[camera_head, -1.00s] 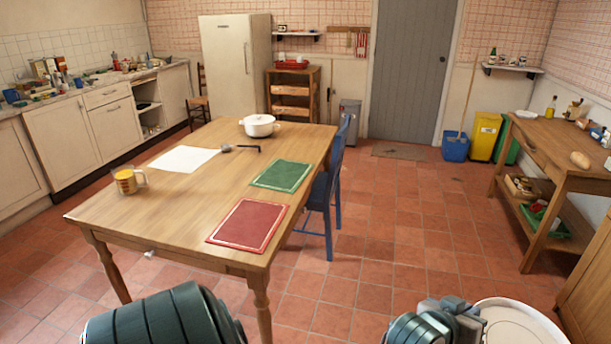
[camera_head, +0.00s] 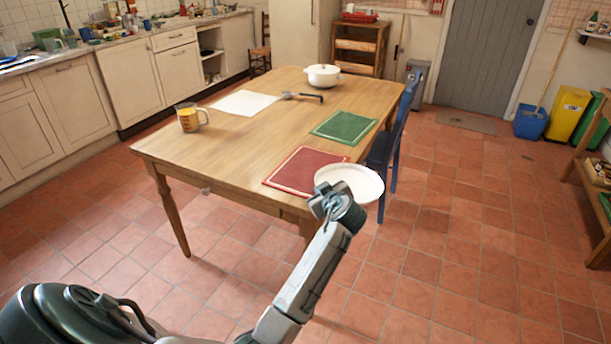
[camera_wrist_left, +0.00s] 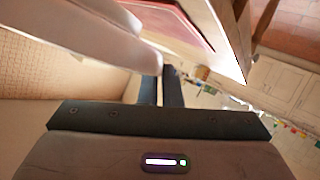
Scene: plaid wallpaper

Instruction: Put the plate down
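A white plate (camera_head: 350,180) is held in my left gripper (camera_head: 338,203), whose arm comes in from the lower left. The fingers are shut on its near rim. In the head view it overlaps the near right corner of the wooden table (camera_head: 225,155) and the edge of the red placemat (camera_head: 300,172); its height above the table is hard to tell. In the left wrist view the pale plate (camera_wrist_left: 75,35) reaches from the upper left to the dark fingers (camera_wrist_left: 160,88), with the red placemat (camera_wrist_left: 165,18) beyond. My right gripper is out of view.
The near left tabletop is bare.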

